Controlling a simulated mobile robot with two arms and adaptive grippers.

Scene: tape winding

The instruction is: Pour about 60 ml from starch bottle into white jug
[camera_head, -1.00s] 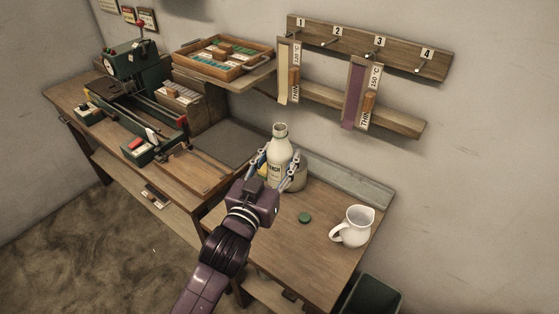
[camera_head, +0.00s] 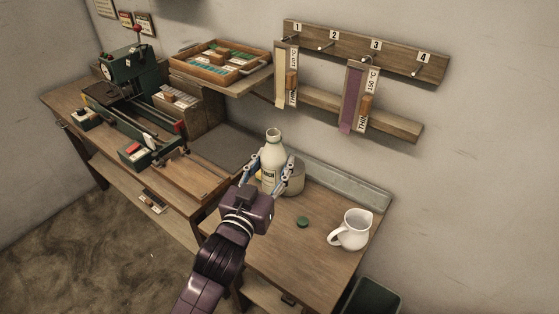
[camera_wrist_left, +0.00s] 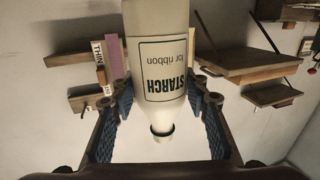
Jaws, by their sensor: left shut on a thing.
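The starch bottle (camera_head: 273,160) is white with a dark-lettered label and an open neck. It stands roughly upright at the back of the bench, left of the jug. My left gripper (camera_head: 270,172) is shut on its body from the front. In the left wrist view the bottle (camera_wrist_left: 162,80) fills the middle between the two blue-padded fingers, its label reading "STARCH for ribbon". Whether its base touches the bench is hidden. The white jug (camera_head: 350,231) stands upright at the right of the bench, handle to the left. My right gripper is not in view.
A green cap (camera_head: 303,222) lies between bottle and jug. A pale round container (camera_head: 294,178) is right behind the bottle. A green machine (camera_head: 125,75) and a tray (camera_head: 220,58) stand left. A numbered peg rack (camera_head: 365,50) hangs above. The front of the bench is clear.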

